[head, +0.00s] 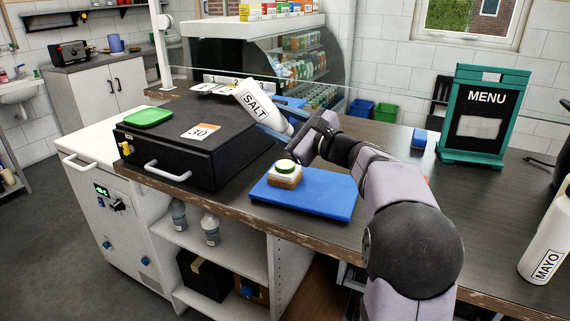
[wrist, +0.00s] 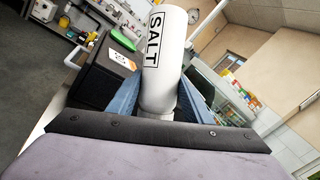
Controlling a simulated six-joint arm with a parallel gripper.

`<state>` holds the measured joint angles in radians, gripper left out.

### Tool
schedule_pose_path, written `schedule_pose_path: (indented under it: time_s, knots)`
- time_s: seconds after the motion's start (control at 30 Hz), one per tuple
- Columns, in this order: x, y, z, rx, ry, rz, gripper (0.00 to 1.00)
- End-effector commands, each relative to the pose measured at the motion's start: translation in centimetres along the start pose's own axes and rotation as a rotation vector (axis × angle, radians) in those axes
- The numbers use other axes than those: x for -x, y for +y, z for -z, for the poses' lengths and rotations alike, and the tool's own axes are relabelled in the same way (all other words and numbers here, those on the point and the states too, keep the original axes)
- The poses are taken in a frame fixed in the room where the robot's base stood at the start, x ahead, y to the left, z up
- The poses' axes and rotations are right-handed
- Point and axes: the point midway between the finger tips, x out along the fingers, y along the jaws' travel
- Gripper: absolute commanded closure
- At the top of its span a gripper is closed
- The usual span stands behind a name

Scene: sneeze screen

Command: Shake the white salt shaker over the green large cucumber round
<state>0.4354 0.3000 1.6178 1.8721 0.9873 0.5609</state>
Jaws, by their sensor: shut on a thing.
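The white salt shaker (head: 258,103), with a black "SALT" label, is held tilted in the air above the counter, its lower right end at my gripper. My gripper (head: 290,128) is shut on it; the blue fingers show on both sides of the shaker (wrist: 165,65) in the wrist view. The green cucumber round (head: 285,166) lies on top of a stacked brown and pale piece (head: 285,178) on the blue board (head: 318,195). The shaker is above and to the left of the round in the head view. The shaker's gripped end is partly hidden.
A menu stand (head: 486,115) is at right and a mayo bottle (head: 549,235) at far right. A glass display case (head: 300,75) stands behind.

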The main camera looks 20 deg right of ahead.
Motion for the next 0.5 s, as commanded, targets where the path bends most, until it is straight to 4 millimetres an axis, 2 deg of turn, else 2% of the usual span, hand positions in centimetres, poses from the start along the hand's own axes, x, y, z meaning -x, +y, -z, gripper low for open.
schedule_pose_path:
  time_s: [0.17,0.5]
  knots:
    - [0.0,0.2,0.3,0.000,-0.001,0.000,0.79]
    - [0.2,1.9,3.0,0.001,-0.001,0.001,0.79]
